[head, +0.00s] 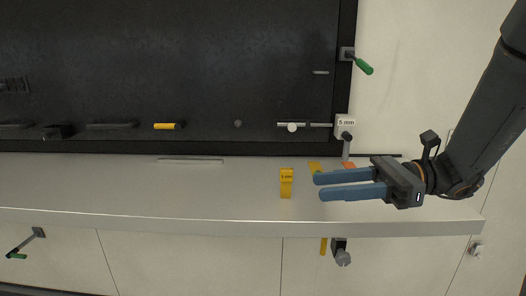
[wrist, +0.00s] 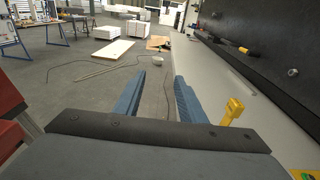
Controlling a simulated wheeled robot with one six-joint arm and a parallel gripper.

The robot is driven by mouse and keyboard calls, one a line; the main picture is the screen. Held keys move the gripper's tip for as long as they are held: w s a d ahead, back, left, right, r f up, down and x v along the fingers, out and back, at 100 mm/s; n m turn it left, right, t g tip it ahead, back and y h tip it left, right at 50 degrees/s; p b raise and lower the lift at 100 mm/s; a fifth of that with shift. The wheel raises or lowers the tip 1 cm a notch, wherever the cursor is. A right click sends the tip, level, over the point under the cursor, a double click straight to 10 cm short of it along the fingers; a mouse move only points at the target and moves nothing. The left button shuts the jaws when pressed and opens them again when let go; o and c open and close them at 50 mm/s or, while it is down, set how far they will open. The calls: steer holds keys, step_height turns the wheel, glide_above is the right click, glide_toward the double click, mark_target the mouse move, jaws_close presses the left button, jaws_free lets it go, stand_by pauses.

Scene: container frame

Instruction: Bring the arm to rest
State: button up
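My gripper (head: 318,186) is at the right end of the grey shelf (head: 120,195) in the head view, its blue fingers pointing left. The fingers stand apart with nothing between them, as the wrist view also shows (wrist: 156,80). My dark arm comes in from the upper right. A yellow block marked with small text (head: 286,184) stands on the shelf just left of the fingertips. It also shows to the right of the fingers in the wrist view (wrist: 232,110).
A black panel (head: 170,60) rises behind the shelf and carries a yellow-handled tool (head: 168,126) and several dark parts. A green-handled lever (head: 363,66) sticks out at its right edge. The shelf's left part is mostly clear.

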steer(key=s+f+n+g+h+b, duration=0.25)
steer(key=s+f+n+h, duration=0.2)
steer(key=f, duration=0.65)
steer(key=s+f+n+g+h+b, duration=0.1)
steer(key=s+f+n+h+b, duration=0.4)
steer(key=f, duration=0.7)
steer(key=w+d+f+n+t+h+b, duration=0.1)
steer(key=w+d+f+n+t+h, duration=0.3)
steer(key=w+d+f+n+h, duration=0.2)
step_height(320, 180, down, 2)
steer(key=shift+w+f+n+h+b, duration=0.2)
steer(key=shift+w+n+h+b, duration=0.2)
steer(key=shift+n+h, duration=0.6)
